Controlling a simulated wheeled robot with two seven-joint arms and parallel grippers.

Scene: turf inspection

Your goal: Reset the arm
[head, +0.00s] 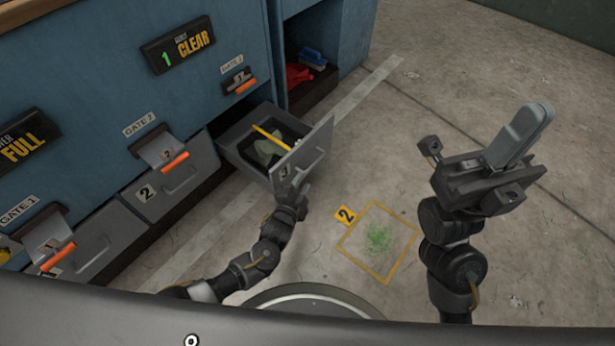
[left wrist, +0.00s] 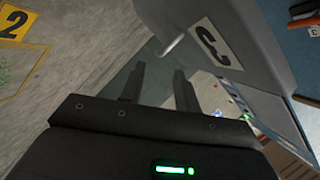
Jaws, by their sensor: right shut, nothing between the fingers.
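My left gripper (head: 302,188) is by the front of the pulled-out grey drawer marked 3 (head: 312,150). In the left wrist view its two fingers (left wrist: 158,85) stand apart with nothing between them. The drawer front (left wrist: 225,45) and its pale handle (left wrist: 172,43) lie just beyond the fingertips, apart from them as far as I can tell. My right gripper (head: 522,135) is raised at the right over open floor, its fingers together and empty.
The blue cabinet (head: 95,85) fills the left, with shut drawer 2 (head: 165,185) beside the open one. The open drawer holds a yellow-handled dark item (head: 268,145). A yellow floor square marked 2 (head: 348,215) surrounds green bits (head: 378,238). Floor at right is clear.

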